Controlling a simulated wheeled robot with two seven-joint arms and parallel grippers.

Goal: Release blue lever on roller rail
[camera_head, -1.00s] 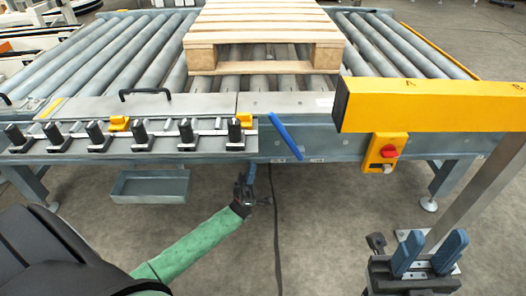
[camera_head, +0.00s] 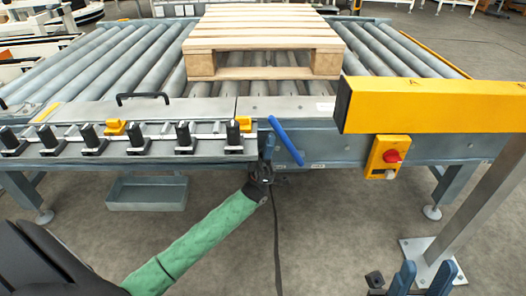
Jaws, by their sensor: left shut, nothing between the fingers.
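The blue lever (camera_head: 285,140) sits tilted on the front face of the roller rail (camera_head: 335,146), its upper end to the left. My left gripper (camera_head: 267,143), at the end of the green-sleeved arm, points up just left of the lever, close to the rail's front edge. It is shut and holds nothing; I cannot tell whether it touches the lever. My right gripper (camera_head: 423,276) is at the bottom right, with its two blue fingers apart and nothing between them. Its lower part is cut off by the picture edge.
A wooden pallet (camera_head: 265,43) lies on the rollers. Several black clamps (camera_head: 183,138) line the front left edge. A yellow beam (camera_head: 435,105) on a grey post stands at right, beside a yellow box with a red knob (camera_head: 387,157). A grey tray (camera_head: 147,193) hangs below.

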